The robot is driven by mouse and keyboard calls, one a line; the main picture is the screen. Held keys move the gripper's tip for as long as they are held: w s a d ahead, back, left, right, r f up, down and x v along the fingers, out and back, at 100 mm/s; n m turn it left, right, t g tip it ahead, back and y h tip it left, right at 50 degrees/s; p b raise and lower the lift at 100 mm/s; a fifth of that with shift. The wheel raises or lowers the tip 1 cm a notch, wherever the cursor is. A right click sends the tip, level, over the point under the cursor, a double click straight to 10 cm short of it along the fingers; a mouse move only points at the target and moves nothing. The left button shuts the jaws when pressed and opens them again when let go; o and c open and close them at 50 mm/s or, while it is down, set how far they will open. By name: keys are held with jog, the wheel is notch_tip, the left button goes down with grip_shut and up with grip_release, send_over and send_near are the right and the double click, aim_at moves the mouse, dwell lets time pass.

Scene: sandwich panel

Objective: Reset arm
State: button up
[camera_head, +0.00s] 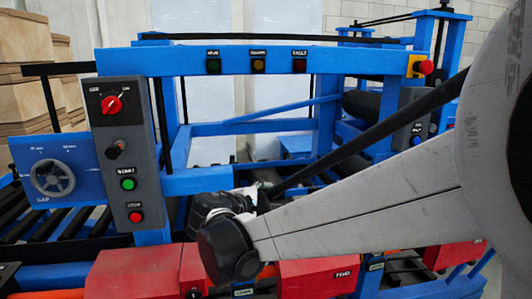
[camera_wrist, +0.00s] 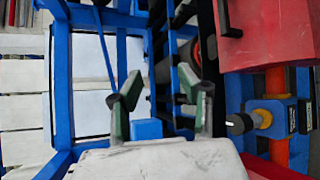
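My arm reaches in from the right in the head view, with a dark wrist joint (camera_head: 228,248) low in the middle, in front of the blue machine frame (camera_head: 250,62). The gripper's fingers are hidden there. In the wrist view my gripper (camera_wrist: 162,102) shows two green-padded fingers spread apart. The space between them holds nothing; the blue frame and rollers lie behind. The fingers appear apart from the machine.
A grey control box (camera_head: 118,150) with a red knob and buttons stands left, beside a handwheel (camera_head: 52,178). Red boxes (camera_head: 318,274) line the front below my arm. A red box (camera_wrist: 265,30) shows upper right in the wrist view. Stacked panels (camera_head: 25,60) stand far left.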

jog(key=s+d+r+m+g+y+p, duration=0.1)
jog(key=s+d+m+g+p, duration=0.15)
jog(key=s+d, duration=0.45)
jog(key=s+d+r+m+g+y+p, duration=0.1)
jog(key=s+d+r+m+g+p, duration=0.2)
jog(key=d, duration=0.6)
jog(key=s+d+m+y+p, duration=0.1)
jog(key=s+m, duration=0.4)
jog(key=s, duration=0.5)
jog(key=s+d+r+m+y+p, duration=0.1)
jog(key=s+m+y+p, duration=0.3)
jog(key=s, duration=0.5)
jog(key=shift+s+d+m, duration=0.4)
jog(key=shift+d+m, duration=0.2)
jog(key=shift+m, duration=0.15)
